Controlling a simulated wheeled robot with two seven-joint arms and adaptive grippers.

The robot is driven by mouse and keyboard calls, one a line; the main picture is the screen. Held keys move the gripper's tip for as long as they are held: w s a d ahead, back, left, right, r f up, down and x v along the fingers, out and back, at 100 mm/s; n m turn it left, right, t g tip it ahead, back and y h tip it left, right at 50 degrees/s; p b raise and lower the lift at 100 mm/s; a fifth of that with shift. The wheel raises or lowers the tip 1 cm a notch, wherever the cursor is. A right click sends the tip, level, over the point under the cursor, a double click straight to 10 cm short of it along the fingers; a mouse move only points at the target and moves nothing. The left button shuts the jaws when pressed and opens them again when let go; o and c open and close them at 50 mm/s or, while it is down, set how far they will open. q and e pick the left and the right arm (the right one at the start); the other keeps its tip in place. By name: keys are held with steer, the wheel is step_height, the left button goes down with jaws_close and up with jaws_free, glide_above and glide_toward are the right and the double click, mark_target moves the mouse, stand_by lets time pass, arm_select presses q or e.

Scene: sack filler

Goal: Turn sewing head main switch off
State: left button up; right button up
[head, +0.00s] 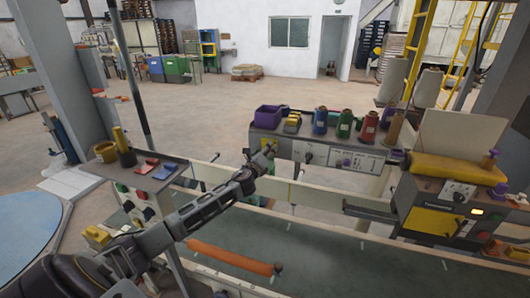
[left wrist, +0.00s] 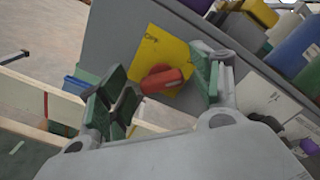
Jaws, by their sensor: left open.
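The main switch, a red rotary handle (left wrist: 165,79) on a yellow plate (left wrist: 158,50), shows in the left wrist view on the grey front of a control panel. Its handle lies nearly level in that picture, tilted slightly up to the right. My left gripper (head: 264,158) reaches the left end of this panel in the head view and covers most of the switch there. In the left wrist view the gripper's green-padded fingers (left wrist: 160,92) are open, one on each side of the red handle. I see no clear contact. My right gripper is not in view.
The panel's top holds a purple bin (head: 267,117) and several coloured thread spools (head: 343,124). More knobs sit right of the switch on the panel front (head: 310,154). A rail and a conveyor belt (head: 330,262) run below. A yellow-topped sewing head (head: 458,170) stands at right.

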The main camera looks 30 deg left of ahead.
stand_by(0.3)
arm_select(q)
steer(key=c, duration=1)
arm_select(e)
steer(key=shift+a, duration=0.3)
arm_select(q)
steer(key=shift+n, duration=0.5)
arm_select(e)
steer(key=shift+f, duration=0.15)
arm_select(q)
steer(key=shift+f+n+b, duration=0.15)
steer(key=shift+n+b, duration=0.05)
steer(key=shift+n, duration=2.6)
steer(key=shift+f+n+b, duration=0.15)
steer(key=shift+f+n, duration=0.05)
steer(key=shift+n, duration=2.6)
steer(key=shift+f+n+b, duration=0.15)
steer(key=shift+n+b, duration=0.05)
steer(key=shift+n, duration=2.6)
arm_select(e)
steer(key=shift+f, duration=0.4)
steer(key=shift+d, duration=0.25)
